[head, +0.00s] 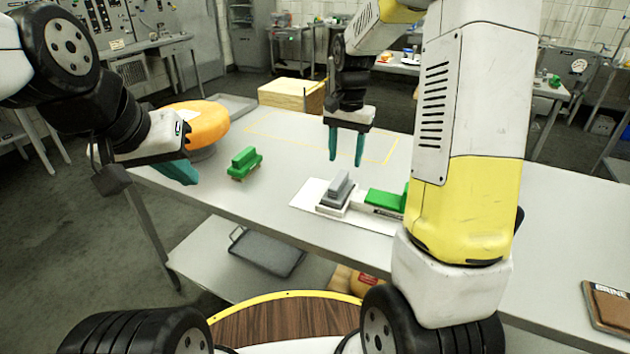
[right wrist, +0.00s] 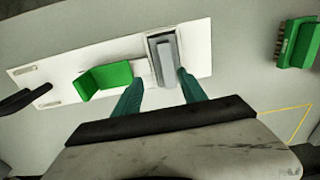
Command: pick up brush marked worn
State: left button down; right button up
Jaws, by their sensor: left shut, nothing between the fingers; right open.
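A green brush (head: 243,162) stands on the table at left centre, with brownish bristles below. It also shows at the right of the right wrist view (right wrist: 297,42). On a white board (head: 305,196) are a grey block-like piece with a raised handle (head: 338,190) and a green piece (head: 385,200), partly hidden by my right arm. I can read no "worn" mark on any of them. My right gripper (head: 346,158) is open and empty, pointing down above the table behind the board. My left gripper (head: 182,174) is shut and empty, left of the green brush.
A wooden box (head: 290,95) stands beyond the table's far edge. A brown clipboard-like item (head: 608,303) lies at the right. A yellow outline marks clear tabletop at the back.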

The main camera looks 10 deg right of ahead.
aim_at(339, 179)
jog(key=shift+w+a+f, duration=0.15)
jog(key=shift+w+f, duration=0.05)
jog(key=shift+f, duration=0.25)
jog(key=shift+w+a+f, duration=0.15)
jog(key=shift+w+f, duration=0.05)
jog(key=shift+f, duration=0.25)
jog(key=f, duration=0.5)
jog(key=w+f, duration=0.1)
jog(key=f, duration=0.1)
jog(key=shift+a+f, duration=0.2)
grip_shut()
